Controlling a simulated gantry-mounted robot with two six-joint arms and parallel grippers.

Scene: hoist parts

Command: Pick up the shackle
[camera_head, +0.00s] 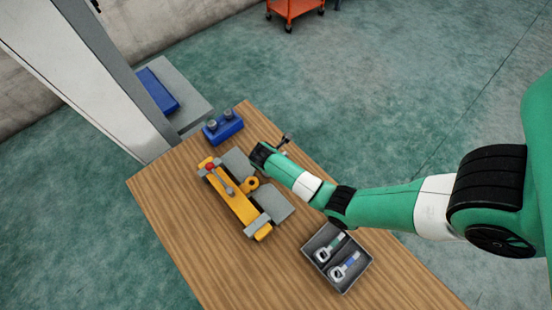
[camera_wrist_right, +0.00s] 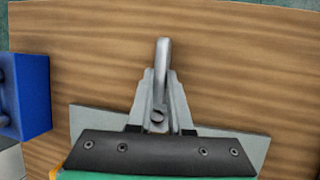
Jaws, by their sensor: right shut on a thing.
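The shackle (camera_wrist_right: 162,62) is a grey metal piece with a rounded end in the right wrist view. My right gripper (camera_wrist_right: 160,95) is shut on it, with the fingers on either side and the rounded end sticking out beyond them. In the head view my right gripper (camera_head: 283,145) is over the far right part of the wooden table, and the shackle is too small to make out clearly there. Whether the shackle touches the table is hard to tell. My left gripper is not in view.
A yellow beam (camera_head: 241,207) with grey blocks lies on the wooden table (camera_head: 190,255). A blue block (camera_head: 229,131) with grey knobs stands at the far end. A grey tray (camera_head: 346,290) with two tools, one green and one blue, is nearer. The table's left side is clear.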

